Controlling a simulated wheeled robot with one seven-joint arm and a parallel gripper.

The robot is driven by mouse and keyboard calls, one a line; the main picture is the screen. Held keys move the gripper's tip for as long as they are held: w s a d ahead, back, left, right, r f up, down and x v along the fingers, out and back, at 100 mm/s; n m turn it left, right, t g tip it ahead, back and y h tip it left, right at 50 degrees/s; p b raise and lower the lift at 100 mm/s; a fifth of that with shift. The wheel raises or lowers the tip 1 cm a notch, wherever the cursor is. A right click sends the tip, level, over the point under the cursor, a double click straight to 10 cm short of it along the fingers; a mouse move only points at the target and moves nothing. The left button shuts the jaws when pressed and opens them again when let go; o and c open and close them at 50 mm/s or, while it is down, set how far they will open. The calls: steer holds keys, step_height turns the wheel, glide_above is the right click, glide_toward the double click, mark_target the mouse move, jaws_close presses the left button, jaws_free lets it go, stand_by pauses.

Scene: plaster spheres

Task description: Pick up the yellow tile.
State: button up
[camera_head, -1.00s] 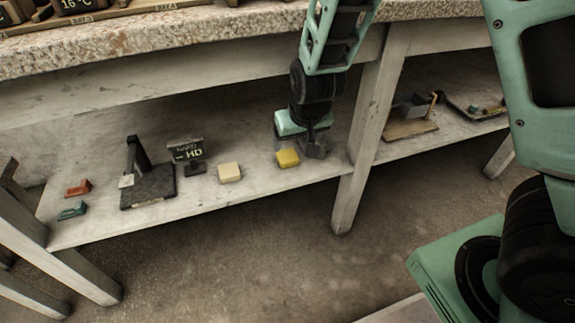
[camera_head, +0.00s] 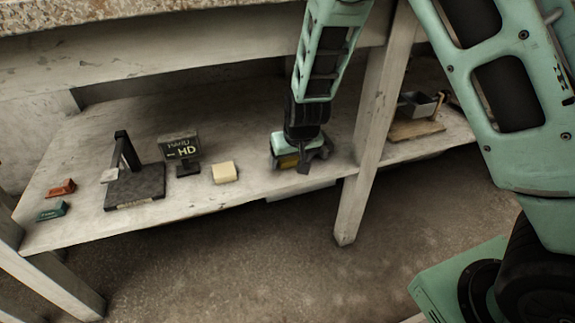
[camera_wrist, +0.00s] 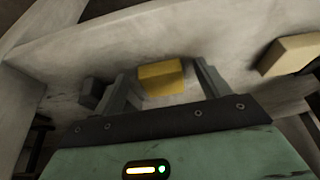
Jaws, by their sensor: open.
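The yellow tile (camera_wrist: 160,77) lies on the lower shelf (camera_head: 225,196). In the head view my gripper (camera_head: 300,160) is low over the shelf and hides most of the yellow tile (camera_head: 288,160). Whether the fingers touch the tile cannot be told.
A cream tile (camera_head: 225,173) lies to the left, then a small "HD" sign (camera_head: 180,150), a dark stand (camera_head: 135,190), a red block (camera_head: 62,187) and a teal block (camera_head: 53,211). A table leg (camera_head: 368,150) stands close to the right. The tabletop edge (camera_head: 180,45) overhangs the shelf.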

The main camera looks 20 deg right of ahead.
steer(key=shift+w+f, duration=0.1)
steer(key=c, duration=1.1)
steer(key=shift+o, duration=0.2)
steer(key=shift+r+p, duration=0.2)
steer(key=shift+p, duration=0.1)
